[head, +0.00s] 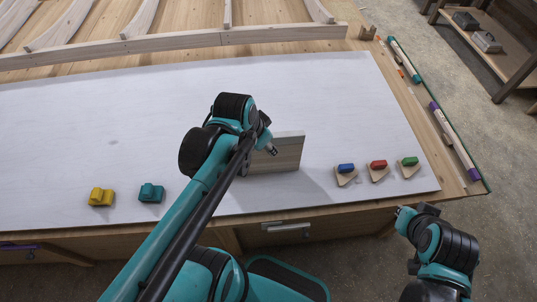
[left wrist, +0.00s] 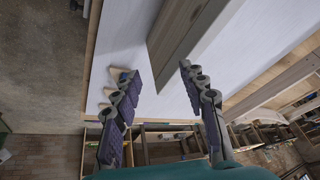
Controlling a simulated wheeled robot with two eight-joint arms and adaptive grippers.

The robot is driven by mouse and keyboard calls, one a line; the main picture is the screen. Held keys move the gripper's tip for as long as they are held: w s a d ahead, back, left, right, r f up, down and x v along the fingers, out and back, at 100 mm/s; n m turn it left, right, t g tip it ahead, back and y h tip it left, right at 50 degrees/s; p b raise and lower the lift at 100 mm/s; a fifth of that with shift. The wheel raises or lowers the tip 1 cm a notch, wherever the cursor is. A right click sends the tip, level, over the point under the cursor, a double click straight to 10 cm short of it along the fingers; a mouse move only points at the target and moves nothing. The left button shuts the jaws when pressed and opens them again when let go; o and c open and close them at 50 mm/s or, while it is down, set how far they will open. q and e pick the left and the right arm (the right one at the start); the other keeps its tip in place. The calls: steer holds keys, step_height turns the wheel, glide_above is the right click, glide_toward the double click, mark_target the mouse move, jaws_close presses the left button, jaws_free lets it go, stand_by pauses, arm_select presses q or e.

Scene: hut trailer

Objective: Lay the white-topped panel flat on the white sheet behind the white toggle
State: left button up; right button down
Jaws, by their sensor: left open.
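The panel (head: 277,156) is a wooden board with a pale top edge. It stands upright on the white sheet (head: 90,125), behind the white toggle (head: 287,227) on the table's front edge. My left gripper (head: 270,149) is at the panel's upper left, and my arm hides that end. In the left wrist view the left gripper (left wrist: 159,77) is open, with a corner of the panel (left wrist: 187,28) between the fingertips; contact is unclear. My right gripper (head: 402,213) is off the front edge at the right; its fingers do not show clearly.
Blue (head: 346,168), red (head: 378,165) and green (head: 409,162) pieces on wooden wedges stand right of the panel. Yellow (head: 101,197) and teal (head: 151,192) pieces lie at the front left. A wooden frame (head: 200,41) runs along the back. The sheet's middle left is clear.

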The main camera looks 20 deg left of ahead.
arm_select(q)
steer(key=s+d+n+t, duration=0.1)
steer(key=n, duration=0.1)
steer(key=s+d+n+t, duration=0.1)
steer(key=s+d+n, duration=0.1)
steer(key=shift+s+d, duration=0.1)
steer(key=shift+s, duration=0.2)
arm_select(e)
steer(key=shift+a, duration=0.1)
arm_select(q)
steer(key=shift+f, duration=0.1)
arm_select(e)
steer(key=shift+w+f, duration=0.1)
